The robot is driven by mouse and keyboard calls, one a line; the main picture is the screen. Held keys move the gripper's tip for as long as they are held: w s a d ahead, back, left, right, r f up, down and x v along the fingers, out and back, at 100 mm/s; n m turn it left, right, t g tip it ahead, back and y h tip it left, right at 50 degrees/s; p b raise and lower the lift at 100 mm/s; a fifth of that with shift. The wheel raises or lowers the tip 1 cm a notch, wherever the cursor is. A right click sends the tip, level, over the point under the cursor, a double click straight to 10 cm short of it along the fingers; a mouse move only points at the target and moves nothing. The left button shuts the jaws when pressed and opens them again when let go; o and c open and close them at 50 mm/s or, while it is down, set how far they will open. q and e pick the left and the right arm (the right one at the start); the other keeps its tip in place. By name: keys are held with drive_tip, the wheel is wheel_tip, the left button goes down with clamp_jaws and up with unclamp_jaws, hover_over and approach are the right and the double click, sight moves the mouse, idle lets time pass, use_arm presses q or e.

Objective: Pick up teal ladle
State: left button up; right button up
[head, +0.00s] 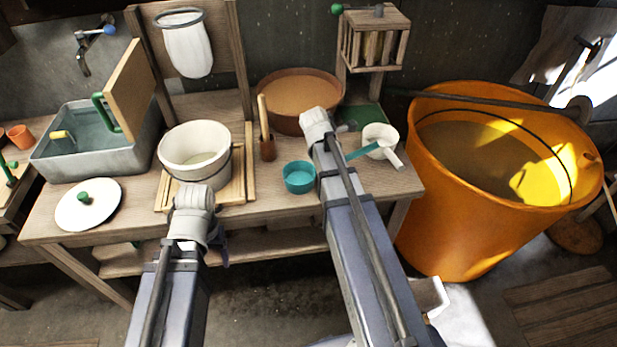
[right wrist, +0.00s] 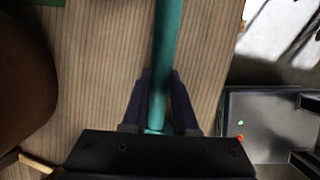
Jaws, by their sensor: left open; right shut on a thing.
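The teal ladle lies on the wooden bench, its round bowl (head: 300,177) to the left of my right forearm and its handle (head: 364,151) showing on the right; my arm hides the middle. In the right wrist view the handle (right wrist: 168,35) runs between the fingers of my right gripper (right wrist: 160,80), which is shut on it. The ladle's bowl is out of that view. My left gripper (head: 222,252) is open, partly hidden behind its arm, near the bench's front edge and away from the ladle.
A white ladle or cup (head: 381,136) stands close to the teal handle's end. A large orange tub (head: 450,235) is to the right. The bench front (head: 270,208) is fairly clear.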

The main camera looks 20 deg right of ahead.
clamp_jaws()
drive_tip(key=shift+r, duration=0.15)
wheel_tip(320, 180, up, 10)
drive_tip(key=p, duration=1)
